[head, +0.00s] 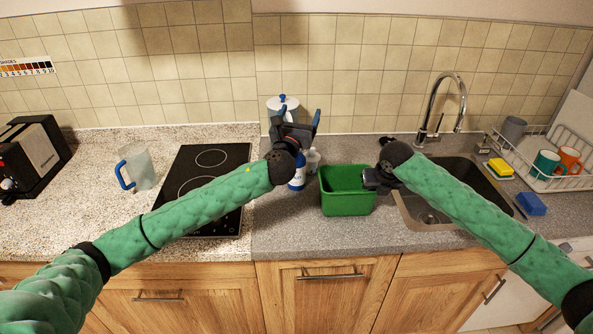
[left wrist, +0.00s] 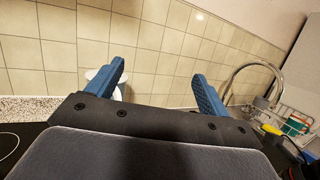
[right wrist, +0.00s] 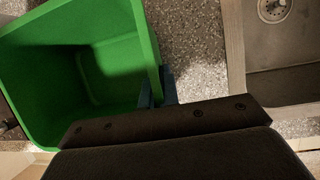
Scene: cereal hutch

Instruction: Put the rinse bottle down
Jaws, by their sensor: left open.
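A small bottle with a blue and white body (head: 298,177), which looks like the rinse bottle, stands on the counter, partly hidden behind my left wrist. My left gripper (head: 298,120) is raised above and behind it, fingers spread and empty. Its two blue fingers also show apart in the left wrist view (left wrist: 163,88), with nothing between them. My right gripper (head: 369,180) is at the right rim of a green tub (head: 346,203). In the right wrist view its fingers (right wrist: 157,88) are close together on the tub's wall.
A lidded canister (head: 283,105) stands behind my left gripper, and a small white bottle (head: 313,160) stands beside the rinse bottle. A black hob (head: 207,165) and jug (head: 138,166) are left. The sink (head: 428,213), faucet (head: 460,95) and dish rack (head: 545,178) are right.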

